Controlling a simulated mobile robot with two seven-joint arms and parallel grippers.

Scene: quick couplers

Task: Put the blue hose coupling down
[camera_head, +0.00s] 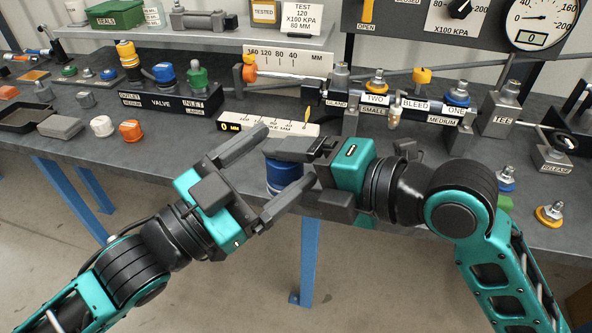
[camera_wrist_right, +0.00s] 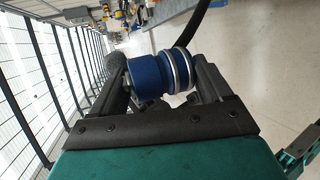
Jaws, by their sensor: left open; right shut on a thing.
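The blue hose coupling (camera_head: 283,174) is between the fingers of my right gripper (camera_head: 291,172), held in front of the bench edge. In the right wrist view the coupling (camera_wrist_right: 149,77) is a blue barrel with silver and dark rings at its right end, lying across between the two fingers. My left gripper (camera_head: 287,156) is open, and its long fingers reach to either side of the coupling in the head view. I cannot tell whether they touch it. Part of the coupling is hidden by the fingers.
The grey bench (camera_head: 190,150) holds a labelled valve block (camera_head: 172,103), a ruler block (camera_head: 268,124) and a labelled rack (camera_head: 395,100) behind the grippers. White (camera_head: 102,126) and orange (camera_head: 130,130) caps stand at left.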

